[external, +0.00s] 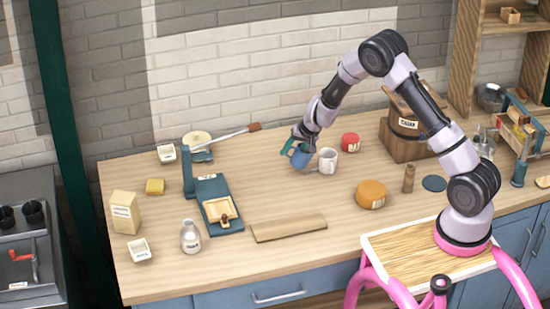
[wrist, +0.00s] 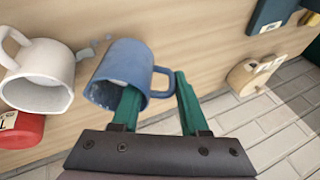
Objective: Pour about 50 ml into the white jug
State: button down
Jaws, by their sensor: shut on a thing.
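My gripper (external: 289,147) is shut on a blue mug (external: 300,157), its green fingers at the handle side. The mug is held just left of the white jug (external: 328,161), which stands upright on the wooden counter. In the wrist view, the blue mug (wrist: 122,65) and white jug (wrist: 38,78) are side by side with a small gap. The mug's tilt is hard to judge. I see no stream between them, and the liquid levels inside are not clear. Small blue-grey patches (wrist: 92,47) that look like spilled liquid lie on the counter between the two.
A red tin (external: 350,142) stands close behind the jug. An orange round block (external: 371,194) and a small brown bottle (external: 409,179) are to the right. A blue scale-like press (external: 207,190) is at left.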

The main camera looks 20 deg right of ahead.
jog(key=shift+w+a+f+g+h, duration=0.1)
jog(key=shift+a+f+g+h, duration=0.05)
jog(key=shift+a+f+h, duration=0.5)
jog(key=shift+w+a+f+g+h, duration=0.15)
jog(key=shift+a+f+h, duration=0.2)
jog(key=shift+a+h, duration=0.35)
jog(key=shift+a+n, duration=0.3)
jog(key=shift+w+a+r+h, duration=0.15)
jog(key=shift+a+r+h, duration=0.5)
jog(key=shift+r+h, duration=0.25)
jog(key=shift+f, duration=0.1)
